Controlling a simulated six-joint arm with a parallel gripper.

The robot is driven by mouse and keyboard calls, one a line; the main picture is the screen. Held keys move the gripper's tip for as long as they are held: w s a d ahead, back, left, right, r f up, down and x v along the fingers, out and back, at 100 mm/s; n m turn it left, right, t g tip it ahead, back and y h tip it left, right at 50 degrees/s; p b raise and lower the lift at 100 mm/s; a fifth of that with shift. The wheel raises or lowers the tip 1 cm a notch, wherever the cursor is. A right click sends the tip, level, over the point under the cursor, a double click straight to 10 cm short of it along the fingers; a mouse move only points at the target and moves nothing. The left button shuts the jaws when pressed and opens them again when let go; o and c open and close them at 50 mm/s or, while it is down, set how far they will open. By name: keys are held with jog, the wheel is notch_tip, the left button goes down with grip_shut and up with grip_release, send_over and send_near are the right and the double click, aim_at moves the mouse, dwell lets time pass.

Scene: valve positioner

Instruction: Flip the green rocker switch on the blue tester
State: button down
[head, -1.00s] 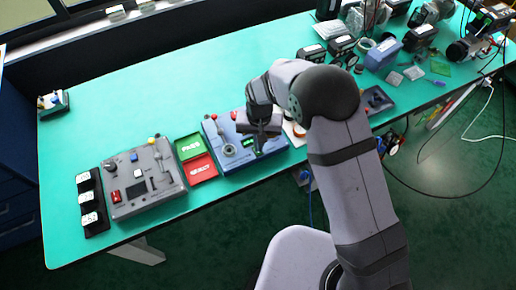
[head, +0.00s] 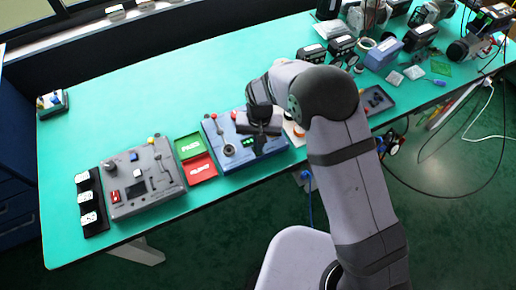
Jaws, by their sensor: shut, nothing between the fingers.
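The blue tester (head: 231,162) lies near the front edge of the teal bench. On its top are a lever with a red knob, a round dark dial and a small lit green patch (head: 248,142). I cannot tell at this size whether that patch is the green rocker switch or a display. My gripper (head: 259,150) points down over the right part of the tester, just right of the green patch. Its fingers are shut and empty. They hide part of the panel, and I cannot tell whether the tips touch it.
Green and red trays (head: 201,168) sit directly left of the tester. A grey control box (head: 143,180) and a black rack with white-labelled blocks (head: 89,203) stand farther left. Several devices and small parts crowd the back right. The bench's middle back is clear.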

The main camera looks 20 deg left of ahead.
jog(key=shift+f+b, duration=0.3)
jog(key=shift+f, duration=0.15)
jog(key=shift+r, duration=0.15)
dwell(0.3)
notch_tip(320, 180, up, 7)
jog(key=p, duration=0.5)
dwell(0.8)
jog(key=s+d+n+g+h, duration=0.2)
jog(key=s+d+n+g, duration=0.15)
jog(key=s+d, duration=1)
jog(key=s+d+r+m+y, duration=0.1)
jog(key=s+d+r, duration=0.15)
jog(key=d, duration=0.25)
jog(key=s+d+r+m, duration=0.1)
jog(key=d+r, duration=0.3)
jog(key=d, duration=0.1)
jog(key=w+d+r+m+t+y, duration=0.1)
jog(key=w+d+r+m+t, duration=0.2)
jog(key=d, duration=0.4)
notch_tip(320, 180, up, 2)
jog(key=shift+w+r+m, duration=0.2)
jog(key=shift+w+m, duration=0.4)
jog(key=shift+m, duration=0.15)
